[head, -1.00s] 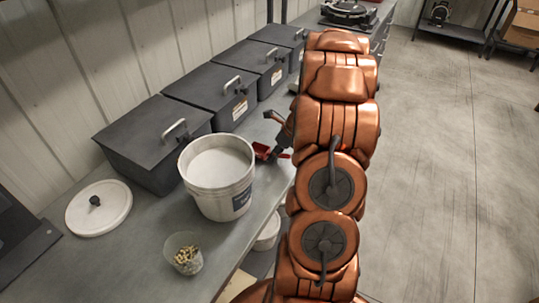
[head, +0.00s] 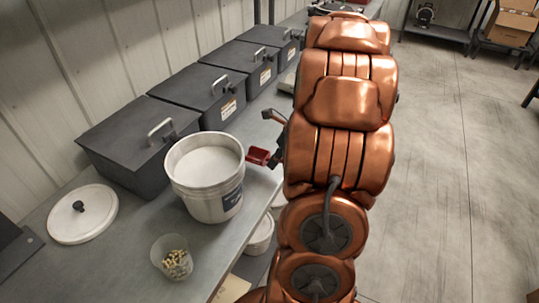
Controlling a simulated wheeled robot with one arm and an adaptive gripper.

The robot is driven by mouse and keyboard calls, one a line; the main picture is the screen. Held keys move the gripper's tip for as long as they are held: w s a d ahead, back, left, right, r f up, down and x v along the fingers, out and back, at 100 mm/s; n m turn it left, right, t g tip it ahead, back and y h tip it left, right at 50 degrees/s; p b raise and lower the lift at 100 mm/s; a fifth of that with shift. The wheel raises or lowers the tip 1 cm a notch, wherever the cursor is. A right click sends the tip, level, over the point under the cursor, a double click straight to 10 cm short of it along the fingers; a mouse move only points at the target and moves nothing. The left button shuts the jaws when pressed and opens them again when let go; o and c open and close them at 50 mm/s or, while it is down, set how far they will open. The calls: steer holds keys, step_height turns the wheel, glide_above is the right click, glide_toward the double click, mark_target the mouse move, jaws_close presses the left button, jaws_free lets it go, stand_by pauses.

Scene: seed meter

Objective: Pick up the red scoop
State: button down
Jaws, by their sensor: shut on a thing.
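The red scoop (head: 258,156) shows just right of the white bucket's rim, its bowl facing left. My gripper (head: 275,157) is shut on the red scoop at its right side. The scoop appears raised above the bench, close to the bucket. My copper arm hides most of the gripper and the scoop's handle, so the exact grip cannot be seen.
The white bucket (head: 221,207) stands on the grey bench (head: 120,259). A white lid (head: 84,222) lies to its left, and a clear cup of small pieces (head: 172,257) stands in front. Dark lidded bins (head: 147,133) line the wall. Open floor lies right.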

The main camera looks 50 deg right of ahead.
steer(key=s+a+b, duration=0.1)
steer(key=s+a, duration=0.2)
steer(key=s, duration=0.4)
steer(key=shift+s+r+b, duration=0.35)
steer(key=shift+r+b, duration=0.05)
steer(key=shift+a, duration=0.1)
steer(key=c, duration=1.8)
jaws_free()
jaws_close()
